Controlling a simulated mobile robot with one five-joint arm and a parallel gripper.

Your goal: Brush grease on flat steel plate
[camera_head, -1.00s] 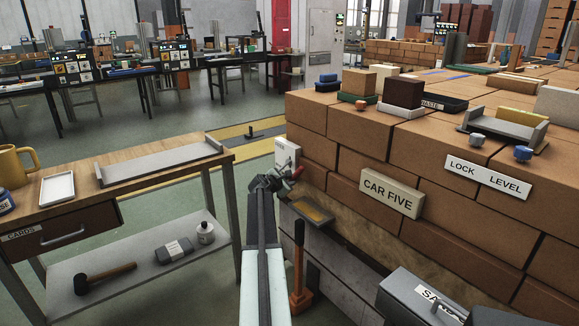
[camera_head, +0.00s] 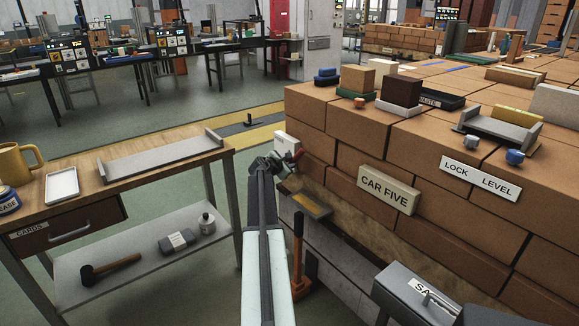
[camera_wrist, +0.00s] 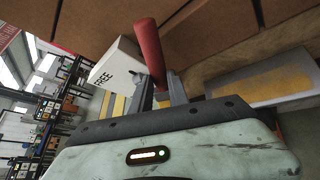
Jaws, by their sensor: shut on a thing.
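My gripper (camera_head: 277,165) is at the left end of the brick stack, beside a white box (camera_head: 287,145). It is shut on a red handle (camera_wrist: 150,50), which stands between the fingers in the wrist view; whether the handle joins the white box marked "FREE" (camera_wrist: 118,66) I cannot tell. A flat grey steel plate (camera_head: 160,158) with raised ends lies on the wooden table at left. A blue-labelled jar (camera_head: 8,202), its label partly reading "EASE", stands at the left picture edge. I can make out no brush bristles.
A shallow tray with a yellowish surface (camera_head: 312,205) juts from the stack below my gripper. An orange-based tool (camera_head: 299,260) stands beneath it. A yellow mug (camera_head: 16,164) and a white tray (camera_head: 62,186) are on the table (camera_head: 120,205).

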